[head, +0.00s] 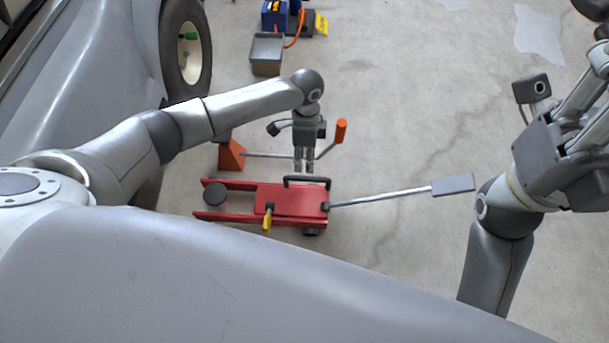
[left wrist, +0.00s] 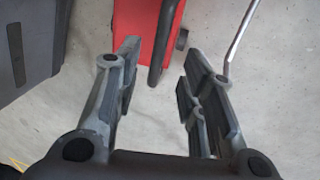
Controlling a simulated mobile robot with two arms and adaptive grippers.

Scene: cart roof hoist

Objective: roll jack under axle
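The red jack (head: 290,200) lies on the concrete floor in the middle of the head view, with its round black saddle (head: 214,192) to the left and a long silver handle to the right, ending in a grey grip (head: 453,184). A black carry bar (head: 307,181) stands on its far side. My left gripper (head: 304,170) points down just beyond that bar. My right gripper (head: 590,115) is raised at the right, away from the jack. No axle is visible.
A grey vehicle body with a wheel (head: 187,50) fills the left. A red-orange wedge-shaped thing (head: 231,154) and a rod with an orange grip (head: 341,131) are near my left gripper. A grey bin (head: 266,67) stands farther back. Floor right of the jack is mostly clear.

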